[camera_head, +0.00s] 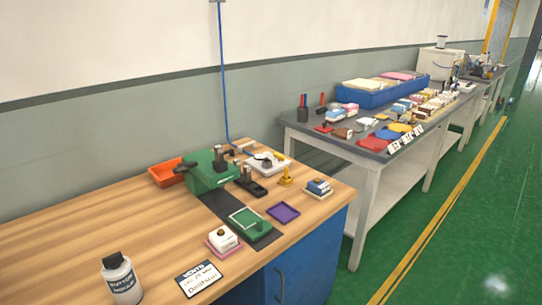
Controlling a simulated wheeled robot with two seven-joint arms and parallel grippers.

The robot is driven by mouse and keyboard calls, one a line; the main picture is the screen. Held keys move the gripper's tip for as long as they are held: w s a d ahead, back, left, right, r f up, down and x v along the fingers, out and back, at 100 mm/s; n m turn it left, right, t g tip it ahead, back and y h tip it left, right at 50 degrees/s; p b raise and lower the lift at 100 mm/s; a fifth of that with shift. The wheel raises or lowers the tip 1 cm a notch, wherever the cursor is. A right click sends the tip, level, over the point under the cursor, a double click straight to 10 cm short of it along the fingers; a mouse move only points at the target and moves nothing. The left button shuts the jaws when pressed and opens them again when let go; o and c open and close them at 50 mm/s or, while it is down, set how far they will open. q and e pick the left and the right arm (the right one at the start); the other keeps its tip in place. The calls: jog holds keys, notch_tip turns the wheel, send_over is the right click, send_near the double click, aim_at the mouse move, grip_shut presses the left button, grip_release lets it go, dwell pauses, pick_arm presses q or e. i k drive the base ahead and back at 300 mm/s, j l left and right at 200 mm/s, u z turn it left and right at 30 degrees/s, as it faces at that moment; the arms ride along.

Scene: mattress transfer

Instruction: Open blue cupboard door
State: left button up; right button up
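The blue cupboard (318,255) stands under the right end of the wooden workbench. Its front face shows in the lower middle of the head view and looks shut. A dark curved handle (279,285) is mounted upright near the left side of the blue front. The lower part of the cupboard is cut off by the bottom edge of the picture. Neither of my grippers shows in this view.
The wooden bench top (80,235) holds a green machine (205,170), an orange tray (165,173), a white bottle (121,280) and a label card (198,279). A grey table (365,160) stands at the right. Green floor (470,240) is open further right.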

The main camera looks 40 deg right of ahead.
aim_at(304, 273)
jog(key=z, duration=1.65)
